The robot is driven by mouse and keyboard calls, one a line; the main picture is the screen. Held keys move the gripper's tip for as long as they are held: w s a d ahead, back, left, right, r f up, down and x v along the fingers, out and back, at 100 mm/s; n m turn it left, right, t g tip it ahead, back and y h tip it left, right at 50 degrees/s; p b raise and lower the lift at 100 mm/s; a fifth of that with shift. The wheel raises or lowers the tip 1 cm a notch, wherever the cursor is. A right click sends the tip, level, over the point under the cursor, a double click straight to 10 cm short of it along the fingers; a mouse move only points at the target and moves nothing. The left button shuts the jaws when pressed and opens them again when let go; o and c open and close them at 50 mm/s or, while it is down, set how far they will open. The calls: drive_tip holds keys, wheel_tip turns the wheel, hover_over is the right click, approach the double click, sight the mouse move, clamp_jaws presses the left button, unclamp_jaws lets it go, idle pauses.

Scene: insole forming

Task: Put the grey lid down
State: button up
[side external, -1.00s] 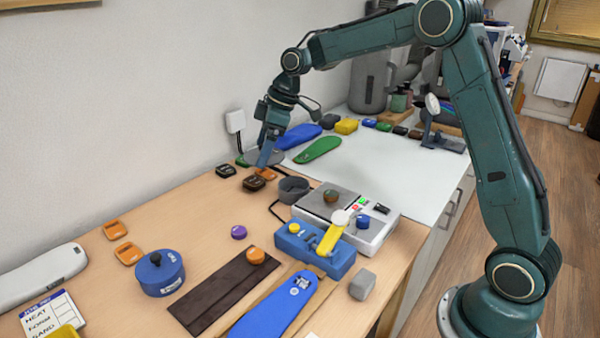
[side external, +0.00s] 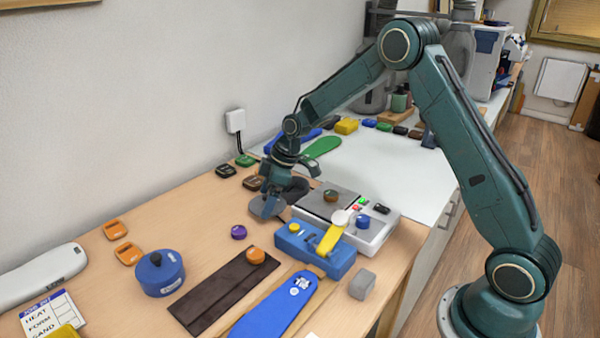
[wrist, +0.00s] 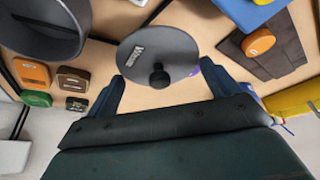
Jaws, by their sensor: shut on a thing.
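The grey lid (wrist: 146,52) is a flat disc with a black knob and a printed label. My gripper (wrist: 162,76) is shut on it, one finger at each side of its rim. In the side external view the lid (side external: 264,209) is low over the wooden table, with my gripper (side external: 268,208) on it. I cannot tell whether it touches the table. The dark grey open pot (wrist: 40,28) is beside the lid; in the side external view my gripper partly hides the pot (side external: 298,187).
A white machine (side external: 372,236) with a grey plate and a blue fixture (side external: 300,243) with a yellow lever stand at right. A purple piece (side external: 238,232) and dark strip (side external: 222,290) lie nearer. Small black (side external: 226,170) and green (side external: 245,160) pieces are behind.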

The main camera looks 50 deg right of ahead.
sight(269, 220)
drive_tip(key=shift+f, duration=2.15)
drive_tip(key=shift+f, duration=0.15)
drive_tip(key=o, duration=0.7)
drive_tip(key=shift+o, duration=0.2)
drive_tip(key=v, duration=1.2)
drive_tip(key=shift+w, duration=0.1)
drive_tip(key=shift+r, duration=0.2)
